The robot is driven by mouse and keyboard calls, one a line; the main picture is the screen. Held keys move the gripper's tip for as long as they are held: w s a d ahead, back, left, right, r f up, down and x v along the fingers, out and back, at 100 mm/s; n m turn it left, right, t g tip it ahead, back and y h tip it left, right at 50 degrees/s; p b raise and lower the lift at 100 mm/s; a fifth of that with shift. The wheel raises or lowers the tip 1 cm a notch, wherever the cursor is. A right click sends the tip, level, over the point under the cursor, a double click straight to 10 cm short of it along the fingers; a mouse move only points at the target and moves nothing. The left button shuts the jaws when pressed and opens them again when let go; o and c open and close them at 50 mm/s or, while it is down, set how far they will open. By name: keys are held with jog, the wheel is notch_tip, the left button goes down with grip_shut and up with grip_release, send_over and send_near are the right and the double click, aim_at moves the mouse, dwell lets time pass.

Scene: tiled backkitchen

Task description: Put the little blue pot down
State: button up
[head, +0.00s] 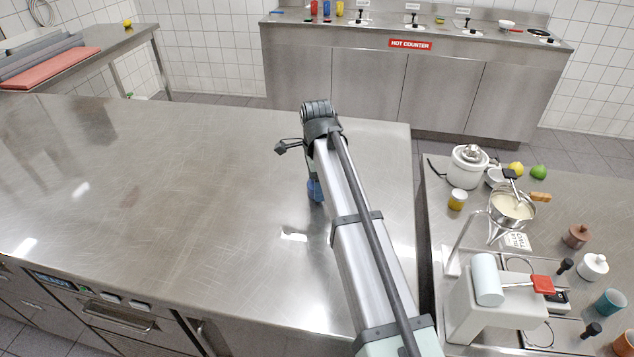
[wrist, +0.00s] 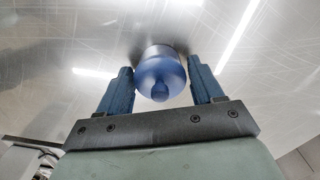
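The little blue pot (wrist: 162,72) is rounded, with a knob towards the camera. In the wrist view it sits between the two blue fingers of my gripper (wrist: 161,75), which lie close against its left and right sides with almost no gap. The steel worktop (wrist: 60,60) is behind it, with a dark patch by the pot's far side; I cannot tell whether its base touches. In the head view a small blue shape (head: 315,190) shows beside my arm over the worktop (head: 180,200); my arm hides the rest of the pot and gripper.
The worktop left of my arm is bare. Across a gap on the right, a counter (head: 590,200) holds a white cooker (head: 467,167), a pan (head: 512,206), small jars and a white machine (head: 485,290). The hot counter (head: 400,85) stands at the back.

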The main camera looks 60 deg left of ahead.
jog(key=shift+o, duration=1.2)
jog(key=shift+r, duration=0.1)
notch_tip(320, 180, up, 12)
